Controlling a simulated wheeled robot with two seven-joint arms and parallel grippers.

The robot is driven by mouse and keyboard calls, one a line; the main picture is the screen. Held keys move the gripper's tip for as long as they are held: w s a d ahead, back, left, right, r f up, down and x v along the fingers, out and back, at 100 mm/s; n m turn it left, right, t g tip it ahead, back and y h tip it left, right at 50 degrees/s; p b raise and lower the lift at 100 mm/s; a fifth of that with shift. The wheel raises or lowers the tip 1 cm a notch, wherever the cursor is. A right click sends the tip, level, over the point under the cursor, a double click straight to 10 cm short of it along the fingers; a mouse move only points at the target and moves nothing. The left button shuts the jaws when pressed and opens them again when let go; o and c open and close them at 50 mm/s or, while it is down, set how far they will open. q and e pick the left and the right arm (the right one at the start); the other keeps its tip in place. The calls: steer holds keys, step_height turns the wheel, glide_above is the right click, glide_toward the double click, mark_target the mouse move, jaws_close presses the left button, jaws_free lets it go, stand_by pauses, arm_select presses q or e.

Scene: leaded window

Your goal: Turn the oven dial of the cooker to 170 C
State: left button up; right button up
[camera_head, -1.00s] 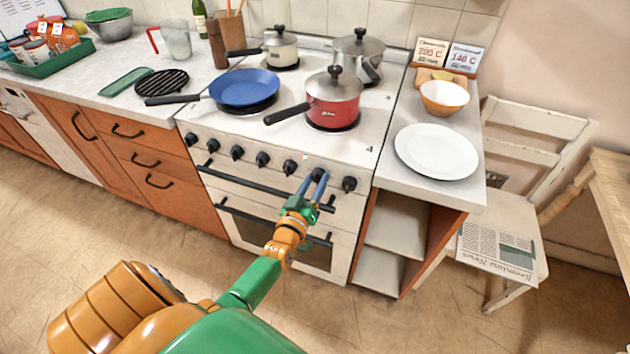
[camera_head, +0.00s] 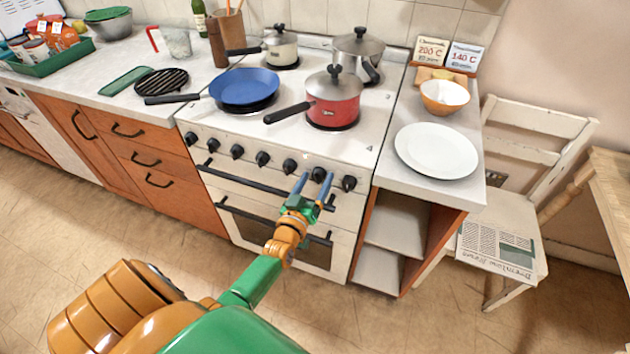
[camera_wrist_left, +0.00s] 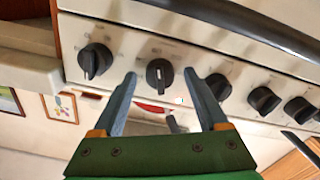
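The white cooker (camera_head: 220,130) has a row of black dials along its front panel. The dial (camera_head: 318,174) second from the right in the head view is between my left gripper's fingertips (camera_head: 314,181). In the left wrist view this dial (camera_wrist_left: 159,75) is black with a pale mark on its grip bar, which stands roughly upright in the picture. The left gripper's blue fingers (camera_wrist_left: 160,80) are spread either side of it with gaps, not clamped on it. The scale lettering around the dial is too small to read. My right gripper is not in view.
The rightmost dial (camera_head: 348,183) sits close beside the gripper. The black oven handle (camera_head: 255,183) runs below the dials. A red pot (camera_head: 335,100) and a blue pan (camera_head: 245,88) stand on the hob. Two cards with temperatures (camera_head: 432,51) stand at the back right.

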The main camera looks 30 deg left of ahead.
arm_select(q)
steer(key=v, duration=0.7)
steer(key=shift+p, duration=0.35)
